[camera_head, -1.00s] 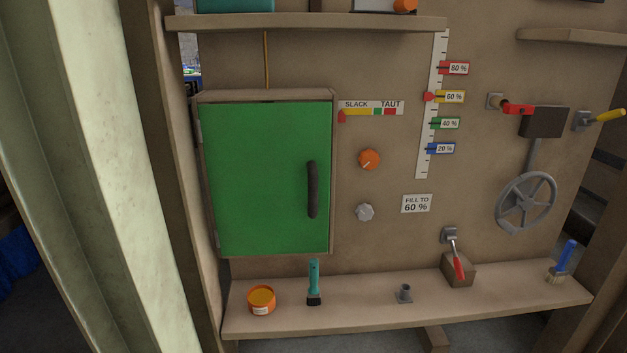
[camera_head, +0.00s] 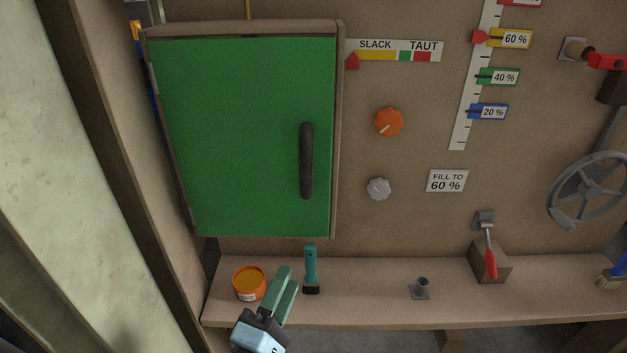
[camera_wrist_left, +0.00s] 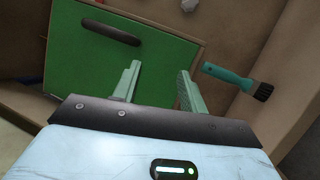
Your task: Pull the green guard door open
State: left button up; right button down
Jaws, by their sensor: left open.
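The green guard door (camera_head: 235,135) is shut in its brown frame on the panel, with hinges on its left edge. Its dark upright handle (camera_head: 306,161) is near the right edge. In the left wrist view the door (camera_wrist_left: 75,62) fills the upper left, with the handle (camera_wrist_left: 111,32) beyond the fingers. My left gripper (camera_head: 286,282) is below the door, in front of the shelf, apart from the handle. In the left wrist view its two green fingers (camera_wrist_left: 157,80) are spread with nothing between them. My right gripper is not in view.
The shelf (camera_head: 375,302) below holds an orange tin (camera_head: 249,283), a teal-handled brush (camera_head: 311,270), a small grey socket (camera_head: 420,288) and a red-handled lever (camera_head: 490,258). An orange knob (camera_head: 388,122) and grey knob (camera_head: 378,188) sit right of the door. A pale post stands at left.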

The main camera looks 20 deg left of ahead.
pick_arm(q)
jog(key=w+a+r+n+t+y+b, duration=0.1)
jog(key=w+r+n+y, duration=0.25)
jog(key=r+n, duration=0.6)
jog(key=n, duration=1)
send_near(304, 162)
jog(key=x, duration=1)
jog(key=shift+w+r+p, duration=0.1)
jog(key=shift+w+p, duration=0.1)
jog(key=shift+p, duration=0.1)
jog(key=shift+w+r, duration=0.1)
jog(key=shift+w, duration=0.3)
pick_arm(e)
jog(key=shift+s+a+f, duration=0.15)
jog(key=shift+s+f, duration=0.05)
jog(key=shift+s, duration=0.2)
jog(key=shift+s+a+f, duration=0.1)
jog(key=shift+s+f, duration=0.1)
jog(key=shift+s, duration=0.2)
pick_arm(q)
grip_shut()
